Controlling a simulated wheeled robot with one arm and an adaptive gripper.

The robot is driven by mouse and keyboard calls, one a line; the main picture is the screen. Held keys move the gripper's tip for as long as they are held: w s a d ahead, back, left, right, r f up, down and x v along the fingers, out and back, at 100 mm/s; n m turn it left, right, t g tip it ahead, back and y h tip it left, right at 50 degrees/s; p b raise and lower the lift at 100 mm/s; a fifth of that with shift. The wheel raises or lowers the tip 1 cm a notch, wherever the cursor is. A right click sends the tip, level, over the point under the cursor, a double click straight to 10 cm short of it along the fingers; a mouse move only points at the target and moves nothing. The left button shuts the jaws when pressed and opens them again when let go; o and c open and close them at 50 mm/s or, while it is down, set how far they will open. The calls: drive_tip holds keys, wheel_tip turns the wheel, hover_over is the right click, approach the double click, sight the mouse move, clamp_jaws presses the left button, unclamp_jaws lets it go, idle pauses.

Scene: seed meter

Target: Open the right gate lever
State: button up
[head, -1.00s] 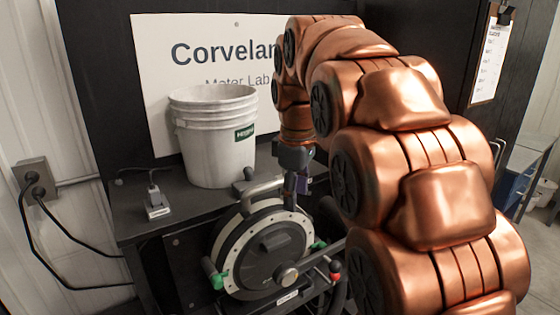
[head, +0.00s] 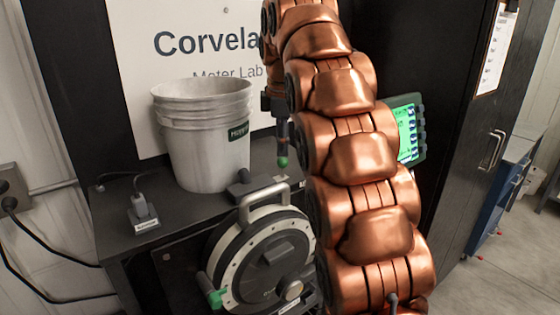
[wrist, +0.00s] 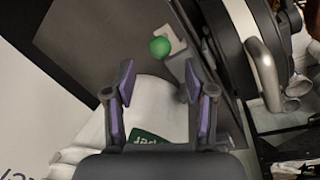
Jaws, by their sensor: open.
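A green ball knob (head: 282,162) stands above a small pale plate (head: 282,179) on the bench, right of the white bucket. I cannot tell whether it belongs to the right gate lever. In the wrist view the green knob (wrist: 160,47) lies beyond my open, empty gripper (wrist: 160,78), roughly between its purple fingers and apart from them. In the head view my gripper (head: 281,135) points down just above the knob. The round seed meter (head: 262,262) has a green-tipped lever (head: 214,298) at its lower left. My arm hides its right side.
A ribbed white bucket (head: 203,140) stands on the dark bench, close left of my gripper. A metal loop handle (head: 264,199) tops the meter. A lit green-framed screen (head: 406,132) shows right of my arm. A small labelled block (head: 142,213) sits at the bench's left.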

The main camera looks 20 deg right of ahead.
sight(281, 158)
drive_tip(key=shift+w+d+f+p, duration=0.1)
drive_tip(key=shift+w+f+p, duration=0.15)
drive_tip(key=shift+f, duration=0.9)
drive_tip(key=shift+w+d+f+p, duration=0.15)
drive_tip(key=shift+f+p, duration=0.15)
drive_tip(key=shift+f, duration=0.85)
drive_tip(key=shift+w+a+f+p, duration=0.1)
drive_tip(key=shift+w+f+p, duration=0.15)
drive_tip(key=shift+f, duration=0.9)
drive_tip(key=shift+c, duration=0.2)
clamp_jaws()
